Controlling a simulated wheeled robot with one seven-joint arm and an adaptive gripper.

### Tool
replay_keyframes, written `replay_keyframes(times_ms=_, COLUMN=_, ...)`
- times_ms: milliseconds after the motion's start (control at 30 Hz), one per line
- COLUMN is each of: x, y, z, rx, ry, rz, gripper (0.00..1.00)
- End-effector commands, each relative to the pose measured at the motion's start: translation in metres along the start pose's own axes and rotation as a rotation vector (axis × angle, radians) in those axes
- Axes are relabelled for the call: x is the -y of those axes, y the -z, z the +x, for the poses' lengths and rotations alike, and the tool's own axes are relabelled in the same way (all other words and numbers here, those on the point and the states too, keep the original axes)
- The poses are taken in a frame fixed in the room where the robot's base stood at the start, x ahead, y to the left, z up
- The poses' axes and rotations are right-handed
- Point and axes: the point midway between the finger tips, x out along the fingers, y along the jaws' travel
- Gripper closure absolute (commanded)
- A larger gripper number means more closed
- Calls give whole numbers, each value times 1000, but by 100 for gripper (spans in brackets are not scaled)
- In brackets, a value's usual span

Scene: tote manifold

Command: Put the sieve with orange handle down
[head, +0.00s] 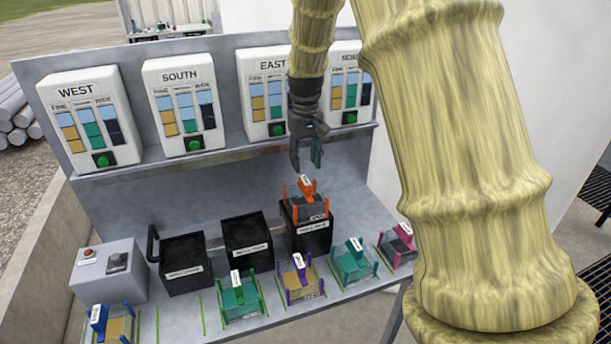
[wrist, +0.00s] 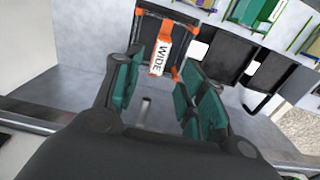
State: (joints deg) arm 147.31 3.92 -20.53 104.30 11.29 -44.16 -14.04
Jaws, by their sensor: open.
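The sieve with orange handle (head: 307,207) sits on top of the right-hand black bin (head: 312,237) in the head view. Its orange handle carries a white tag; in the wrist view the sieve (wrist: 161,57) shows the tag reading "WIDE". My gripper (head: 306,158) is above the sieve and apart from it, pointing down, with its fingers spread. In the wrist view my gripper (wrist: 158,90) has its green finger pads on either side of an empty gap, with the handle beyond them.
Two more black bins (head: 184,264) (head: 246,243) stand to the left. Sieves with teal (head: 239,297), purple (head: 300,279), blue (head: 113,325) and magenta (head: 398,244) handles line the front. A grey control box (head: 108,270) stands at left. Panels such as EAST (head: 262,92) sit on the shelf behind.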

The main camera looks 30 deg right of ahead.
Motion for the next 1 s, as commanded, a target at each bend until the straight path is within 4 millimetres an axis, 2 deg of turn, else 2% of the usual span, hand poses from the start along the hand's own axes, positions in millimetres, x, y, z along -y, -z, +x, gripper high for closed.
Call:
replay_keyframes(times_ms=200, x=0, y=0, z=-29, rx=-2, ry=0, rz=-1, gripper=59)
replay_keyframes(times_ms=333, x=0, y=0, z=-38, rx=0, ry=0, rz=0, gripper=59)
replay_keyframes(times_ms=1000, x=0, y=0, z=-41, rx=1, ry=0, rz=-1, gripper=59)
